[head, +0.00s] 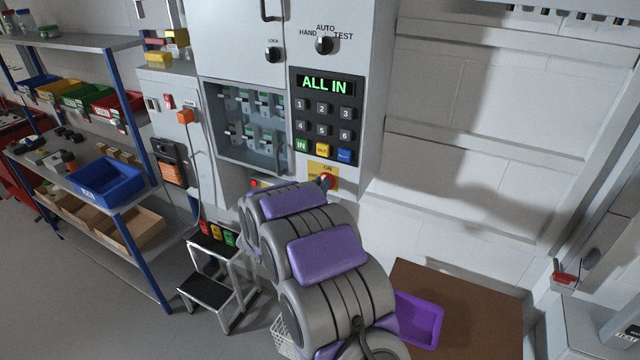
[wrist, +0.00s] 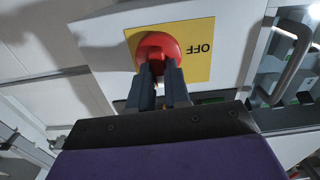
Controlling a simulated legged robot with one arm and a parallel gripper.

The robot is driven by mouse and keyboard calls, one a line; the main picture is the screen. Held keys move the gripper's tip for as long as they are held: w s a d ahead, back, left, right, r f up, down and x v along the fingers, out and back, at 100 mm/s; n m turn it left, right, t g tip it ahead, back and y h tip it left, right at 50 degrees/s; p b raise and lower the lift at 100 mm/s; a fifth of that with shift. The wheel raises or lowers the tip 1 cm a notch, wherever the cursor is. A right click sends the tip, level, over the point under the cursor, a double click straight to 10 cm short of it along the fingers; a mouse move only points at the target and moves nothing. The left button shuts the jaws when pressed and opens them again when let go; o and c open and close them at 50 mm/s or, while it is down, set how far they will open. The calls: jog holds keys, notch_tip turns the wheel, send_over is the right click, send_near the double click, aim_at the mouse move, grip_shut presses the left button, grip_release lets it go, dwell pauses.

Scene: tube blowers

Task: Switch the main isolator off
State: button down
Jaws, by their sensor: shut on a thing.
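The main isolator is a red rotary knob on a yellow plate on the front of the grey cabinet. In the wrist view the red knob (wrist: 157,48) fills the top middle, and the yellow plate (wrist: 200,60) shows the word OFF to its right. My gripper (wrist: 160,75) is shut on the knob, its two dark fingers on either side of it. In the head view my arm covers much of the isolator. Part of the yellow plate (head: 316,172) with ON at its top edge and a bit of the red knob (head: 327,181) show above my arm.
Above the isolator are a keypad (head: 323,125) with a display reading ALL IN and a selector knob (head: 324,45). A glazed breaker panel (head: 250,125) is to the left. A step stool (head: 215,280) and a purple bin (head: 418,318) stand near my arm. Shelving is at far left.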

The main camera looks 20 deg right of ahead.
jog(key=shift+r+n+p, duration=0.25)
jog(key=shift+n+p, duration=0.05)
jog(key=shift+p, duration=0.2)
jog(key=n+p, duration=0.1)
jog(key=p, duration=0.3)
jog(key=shift+w+a+r+n, duration=0.1)
jog(key=shift+n, duration=0.2)
jog(key=shift+w+a+f+n+p, duration=0.15)
jog(key=shift+f+n+p, duration=0.1)
jog(key=shift+n+p, duration=2.6)
jog(key=shift+w+a+f+n+p, duration=0.15)
jog(key=shift+f+n+p, duration=0.15)
jog(key=shift+n+p, duration=2.55)
jog(key=shift+w+a+f+n+p, duration=0.2)
jog(key=shift+n+p, duration=1.8)
jog(key=shift+p, duration=1.6)
jog(key=shift+s+d+f, duration=0.1)
jog(key=shift+d, duration=0.05)
jog(key=c, duration=1.1)
grip_release()
jog(key=shift+w+f, duration=0.15)
jog(key=shift+w, duration=0.05)
jog(key=shift+s, duration=0.2)
